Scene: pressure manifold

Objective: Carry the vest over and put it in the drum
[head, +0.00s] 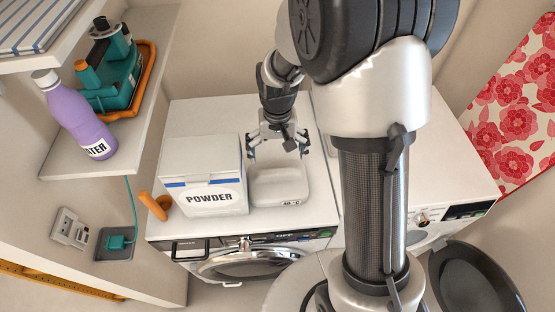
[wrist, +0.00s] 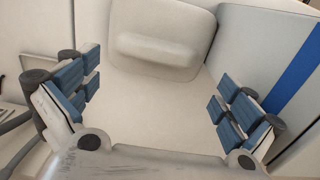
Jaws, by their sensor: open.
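A pale, rounded, flat item with a small label on its front (head: 278,186) lies on top of the left washing machine; it may be the vest, but I cannot be sure. In the wrist view a pale rounded item with a raised ridge (wrist: 165,48) lies beyond the fingers. My gripper (head: 278,150) is open above this item, its fingers apart; in the wrist view (wrist: 158,98) nothing is between the pads. The left machine's round front door (head: 250,266) shows steeply from above and looks shut. The inside of a drum is hidden.
A white POWDER box (head: 205,178) stands close left of my gripper. A second machine (head: 450,165) is at right, partly behind my arm. A dark oval lid or door (head: 475,282) is low at right. A purple bottle (head: 78,118) stands on the left shelf.

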